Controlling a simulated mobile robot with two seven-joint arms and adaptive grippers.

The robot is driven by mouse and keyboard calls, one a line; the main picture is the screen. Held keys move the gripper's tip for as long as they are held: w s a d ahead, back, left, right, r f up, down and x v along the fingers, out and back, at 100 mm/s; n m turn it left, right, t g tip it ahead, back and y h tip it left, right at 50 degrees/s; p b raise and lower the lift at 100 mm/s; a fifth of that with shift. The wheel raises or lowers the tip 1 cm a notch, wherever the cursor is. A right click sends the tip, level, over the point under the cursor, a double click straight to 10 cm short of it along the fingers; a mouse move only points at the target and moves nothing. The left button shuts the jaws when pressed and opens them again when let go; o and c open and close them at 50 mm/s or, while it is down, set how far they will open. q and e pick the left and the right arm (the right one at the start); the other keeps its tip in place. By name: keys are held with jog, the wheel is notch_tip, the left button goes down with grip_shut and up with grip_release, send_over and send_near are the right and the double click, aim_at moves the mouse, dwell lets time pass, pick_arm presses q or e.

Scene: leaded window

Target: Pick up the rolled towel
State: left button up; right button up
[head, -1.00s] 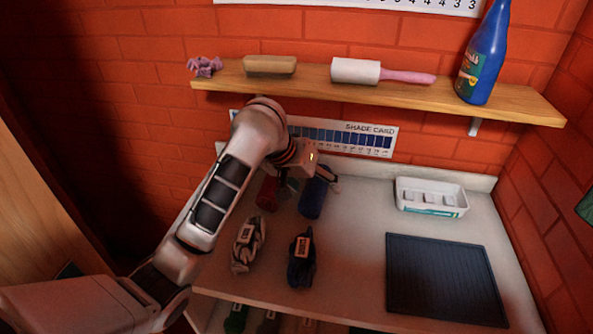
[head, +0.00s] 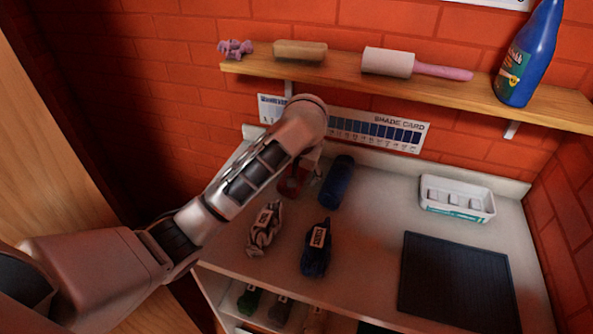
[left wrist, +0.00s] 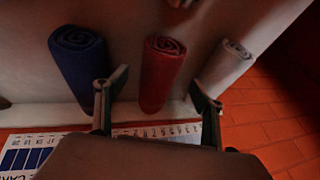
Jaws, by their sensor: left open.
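Three rolled towels show in the left wrist view: a blue rolled towel (left wrist: 80,70), a red rolled towel (left wrist: 162,75) and a white rolled towel (left wrist: 226,66). In the head view the blue one (head: 337,182) lies on the counter and the red one (head: 291,184) is partly covered by my arm. The white one is hidden there. My left gripper (left wrist: 157,86) is open and empty, its fingers apart with the red towel seen between them. I cannot tell the height gap. My right gripper is not in view.
Two tagged bundles, grey (head: 265,229) and dark blue (head: 317,248), lie in front on the counter. A white tray (head: 458,205) and a dark ribbed mat (head: 459,279) are at right. A wooden shelf (head: 420,95) with a roller and blue bottle (head: 528,60) overhangs the back.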

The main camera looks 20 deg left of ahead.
pick_arm(q)
jog(key=shift+w+x, duration=0.25)
jog(key=shift+x, duration=1.95)
jog(key=shift+r, duration=0.15)
jog(key=c, duration=1.2)
jog(key=shift+c, duration=0.2)
notch_tip(320, 180, up, 10)
jog(key=shift+f, duration=0.1)
jog(key=shift+s, duration=0.1)
